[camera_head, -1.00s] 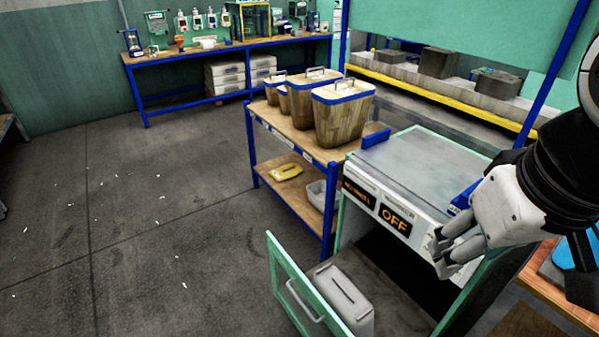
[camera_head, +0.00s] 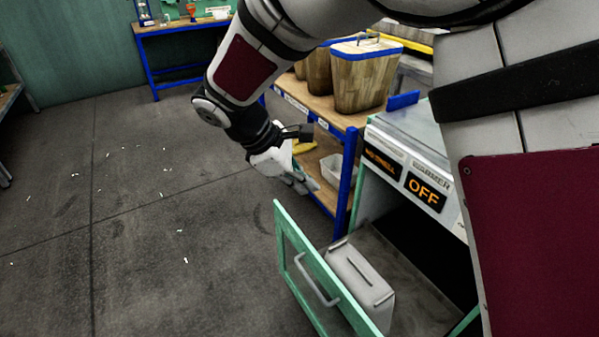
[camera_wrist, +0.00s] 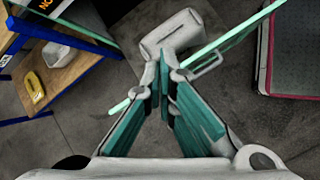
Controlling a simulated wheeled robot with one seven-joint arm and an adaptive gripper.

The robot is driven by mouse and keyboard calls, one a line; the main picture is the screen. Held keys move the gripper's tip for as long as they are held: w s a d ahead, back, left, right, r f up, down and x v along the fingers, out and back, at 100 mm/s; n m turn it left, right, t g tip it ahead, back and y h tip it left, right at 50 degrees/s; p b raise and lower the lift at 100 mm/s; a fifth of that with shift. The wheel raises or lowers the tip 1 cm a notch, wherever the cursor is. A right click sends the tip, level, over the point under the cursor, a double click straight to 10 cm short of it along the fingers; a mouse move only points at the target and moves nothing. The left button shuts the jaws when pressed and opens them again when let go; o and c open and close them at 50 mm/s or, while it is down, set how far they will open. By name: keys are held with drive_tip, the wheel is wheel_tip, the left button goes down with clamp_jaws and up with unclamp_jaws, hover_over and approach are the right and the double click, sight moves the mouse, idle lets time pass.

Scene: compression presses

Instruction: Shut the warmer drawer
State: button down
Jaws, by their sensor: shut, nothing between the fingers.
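The warmer (camera_head: 425,175) is a white and green cabinet with an orange "OFF" display. Its drawer stands pulled out, with a green-framed front panel (camera_head: 297,262) and a grey bar handle (camera_head: 316,280). A grey-white box (camera_head: 362,278) with slots sits in the drawer behind the panel. My gripper (camera_head: 303,184) is shut and empty, in the air above and beyond the drawer front, near the shelf's corner. In the wrist view, the shut fingers (camera_wrist: 164,65) point toward the drawer, overlapping its green edge (camera_wrist: 232,36), the handle (camera_wrist: 207,66) and the box (camera_wrist: 172,36).
A blue-framed wooden shelf unit (camera_head: 347,165) stands beside the warmer, with wooden bins (camera_head: 362,78) on top and a yellow item (camera_head: 303,146) and white tray (camera_head: 331,168) below. A workbench (camera_head: 180,27) stands at the back.

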drive_tip(key=a+f+n+t+h+b, duration=0.1)
drive_tip(key=a+f+n+b, duration=0.25)
drive_tip(key=a+f, duration=0.5)
drive_tip(key=a+f+n+t+b, duration=0.2)
drive_tip(key=a+f+n, duration=0.25)
drive_tip(key=f, duration=0.75)
drive_tip(key=b, duration=0.2)
approach(298, 241)
wheel_tip(298, 241, down, 3)
drive_tip(key=a, duration=0.1)
drive_tip(key=shift+m, duration=0.4)
drive_tip(key=shift+w+d+f+b, duration=0.15)
drive_tip(key=shift+w+d+b, duration=0.1)
drive_tip(key=shift+w+d, duration=0.5)
drive_tip(key=shift+w+d+f+b, duration=0.25)
drive_tip(key=shift+w+d, duration=0.15)
drive_tip(key=shift+d, duration=0.5)
drive_tip(key=shift+r, duration=0.1)
drive_tip(key=w+d, duration=1)
drive_tip(key=d, duration=0.4)
drive_tip(key=w+d, duration=1.1)
drive_tip(key=d, duration=0.4)
drive_tip(key=shift+w+d+p, duration=0.2)
drive_tip(key=shift+d+p, duration=0.1)
drive_tip(key=shift+d, duration=0.1)
